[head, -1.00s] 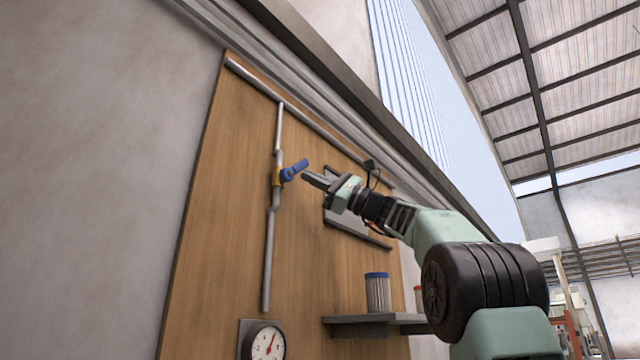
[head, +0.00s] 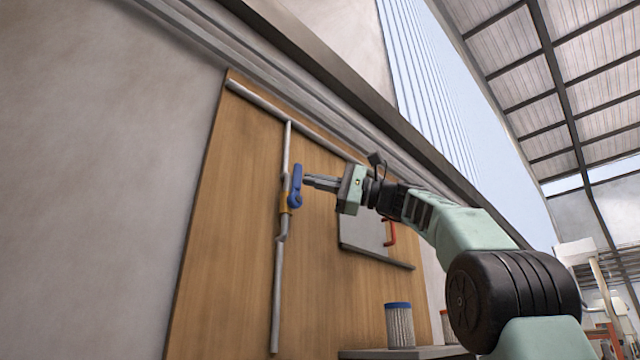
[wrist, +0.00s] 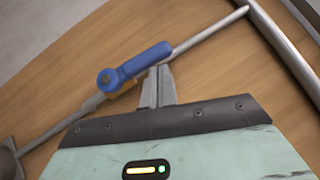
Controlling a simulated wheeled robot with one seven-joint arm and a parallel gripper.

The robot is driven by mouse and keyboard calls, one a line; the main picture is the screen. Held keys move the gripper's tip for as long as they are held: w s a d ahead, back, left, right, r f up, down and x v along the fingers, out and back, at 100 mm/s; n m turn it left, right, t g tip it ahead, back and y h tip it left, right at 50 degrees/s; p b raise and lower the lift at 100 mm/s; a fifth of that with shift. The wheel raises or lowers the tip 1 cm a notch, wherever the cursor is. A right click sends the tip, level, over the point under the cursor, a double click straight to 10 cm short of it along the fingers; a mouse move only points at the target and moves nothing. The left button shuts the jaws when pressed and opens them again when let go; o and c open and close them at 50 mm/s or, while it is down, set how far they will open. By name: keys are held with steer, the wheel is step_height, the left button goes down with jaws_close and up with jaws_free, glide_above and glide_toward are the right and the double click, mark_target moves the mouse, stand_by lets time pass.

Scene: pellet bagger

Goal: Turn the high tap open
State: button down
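The high tap has a blue lever handle (head: 296,184) on a brass body (head: 285,205), set in a thin grey upright pipe (head: 278,290) on a wooden board. The lever points up, nearly in line with the pipe. In the wrist view the blue lever (wrist: 140,64) also lies almost along the pipe. My gripper (head: 306,181) is at the right side of the lever. Its fingers (wrist: 158,80) look shut together with nothing between them, and their tips are at or very near the lever. I cannot tell whether they touch it.
A grey panel (head: 362,236) with a red handle (head: 390,233) is on the board below my arm. A shelf (head: 390,353) holds a blue-topped cylinder (head: 400,328). A grey pipe (head: 255,97) slopes along the board's top. Bare wall lies left.

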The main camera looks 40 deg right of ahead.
steer(key=shift+a+r, duration=0.15)
steer(key=shift+a, duration=0.1)
stand_by(0.6)
